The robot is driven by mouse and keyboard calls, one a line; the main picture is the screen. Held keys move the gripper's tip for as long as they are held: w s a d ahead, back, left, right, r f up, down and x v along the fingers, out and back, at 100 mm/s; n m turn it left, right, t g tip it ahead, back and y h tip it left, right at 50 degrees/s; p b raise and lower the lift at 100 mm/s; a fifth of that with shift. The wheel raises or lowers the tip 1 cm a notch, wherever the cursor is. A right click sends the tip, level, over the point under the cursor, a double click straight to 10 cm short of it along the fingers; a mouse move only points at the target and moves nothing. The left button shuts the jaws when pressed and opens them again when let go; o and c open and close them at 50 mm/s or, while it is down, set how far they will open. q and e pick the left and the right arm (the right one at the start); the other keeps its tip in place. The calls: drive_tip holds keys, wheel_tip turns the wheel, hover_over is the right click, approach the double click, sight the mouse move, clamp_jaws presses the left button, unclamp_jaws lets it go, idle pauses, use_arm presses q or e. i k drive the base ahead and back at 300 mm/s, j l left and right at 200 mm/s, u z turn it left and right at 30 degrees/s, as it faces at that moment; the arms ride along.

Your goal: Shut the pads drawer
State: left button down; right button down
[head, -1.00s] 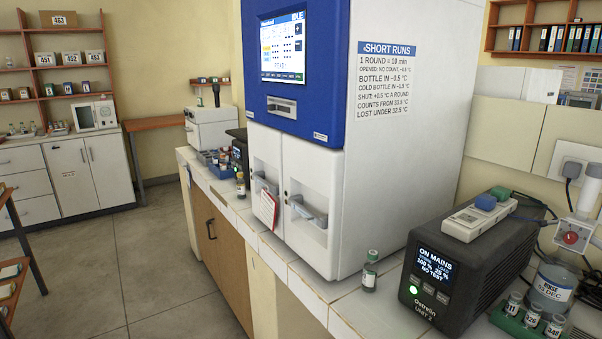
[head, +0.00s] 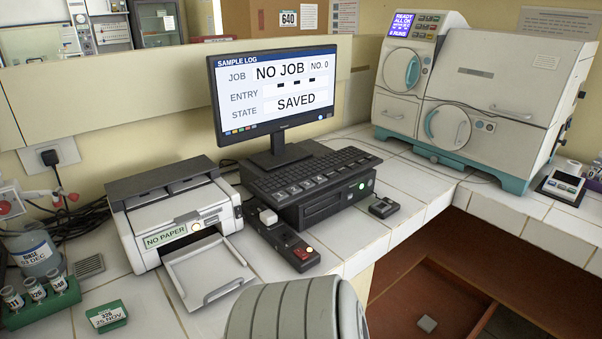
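No drawer labelled for pads can be read in the head view. A reddish-brown, box-like space (head: 408,303) shows below the counter's corner at the lower right, with a small grey square piece (head: 427,323) in it. I cannot tell whether it is an open drawer or a cupboard space. A grey ribbed part of my own arm fills the bottom middle and hides what lies behind it. Neither gripper's fingers are in view.
A printer (head: 175,215) marked "NO PAPER" has its front tray (head: 207,270) out. A monitor (head: 275,90) and keyboard (head: 312,172) stand behind. A bottle rack (head: 40,303) is at left, a white-and-teal machine (head: 500,95) at right. Tiled counter (head: 400,225) is clear in front of the machine.

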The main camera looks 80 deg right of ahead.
sight(460, 310)
drive_tip(key=z, duration=0.45)
drive_tip(key=j+z, duration=0.1)
drive_tip(key=z, duration=0.8)
drive_tip(key=k+z, duration=0.1)
drive_tip(key=z, duration=1.3)
drive_tip(key=k+z, duration=0.1)
drive_tip(key=z, duration=0.35)
drive_tip(key=l+z, duration=0.1)
drive_tip(key=z, duration=0.35)
